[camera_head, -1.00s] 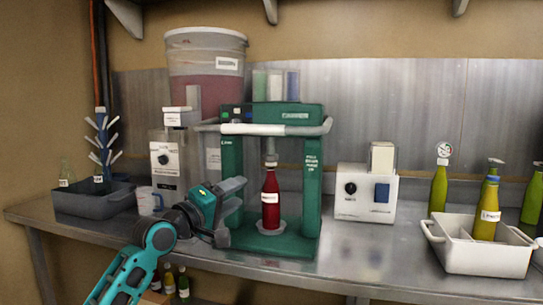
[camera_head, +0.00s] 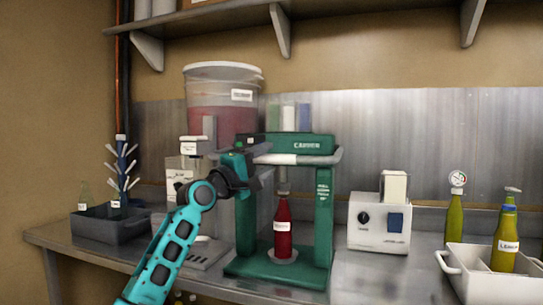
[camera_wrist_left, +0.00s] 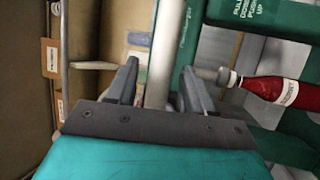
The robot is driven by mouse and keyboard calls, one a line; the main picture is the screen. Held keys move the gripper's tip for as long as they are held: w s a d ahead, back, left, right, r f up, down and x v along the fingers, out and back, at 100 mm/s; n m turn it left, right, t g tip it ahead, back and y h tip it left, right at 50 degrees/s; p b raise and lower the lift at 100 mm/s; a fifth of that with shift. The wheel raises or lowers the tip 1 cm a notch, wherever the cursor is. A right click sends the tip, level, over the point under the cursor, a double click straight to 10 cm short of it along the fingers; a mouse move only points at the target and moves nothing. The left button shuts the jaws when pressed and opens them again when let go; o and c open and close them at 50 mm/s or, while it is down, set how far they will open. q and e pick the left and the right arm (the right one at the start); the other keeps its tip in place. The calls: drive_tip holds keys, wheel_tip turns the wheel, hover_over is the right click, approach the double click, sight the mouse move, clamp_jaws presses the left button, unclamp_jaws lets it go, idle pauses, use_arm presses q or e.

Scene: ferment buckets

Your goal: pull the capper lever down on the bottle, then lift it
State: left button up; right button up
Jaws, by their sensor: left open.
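The green capper (camera_head: 324,215) stands on the steel counter. A red bottle (camera_head: 283,225) stands upright on its base plate, under the capping head (camera_head: 283,183). The pale lever bar (camera_head: 300,159) lies across the capper's front near the top, in its raised position. My left gripper (camera_head: 258,160) is at the left end of the bar. In the left wrist view my open fingers (camera_wrist_left: 162,82) have the lever bar (camera_wrist_left: 165,50) between them, with gaps on both sides. The bottle (camera_wrist_left: 278,91) shows at the right there. My right gripper is not in view.
A white device (camera_head: 379,222) stands right of the capper, and a white crate (camera_head: 455,275) with bottles is at the far right. A dark bin (camera_head: 108,228) and a bucket (camera_head: 222,115) are to the left. A shelf (camera_head: 350,12) hangs above.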

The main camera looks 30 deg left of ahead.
use_arm(q)
drive_tip(key=shift+x, duration=1.45)
drive_tip(key=shift+c, duration=0.5)
clamp_jaws()
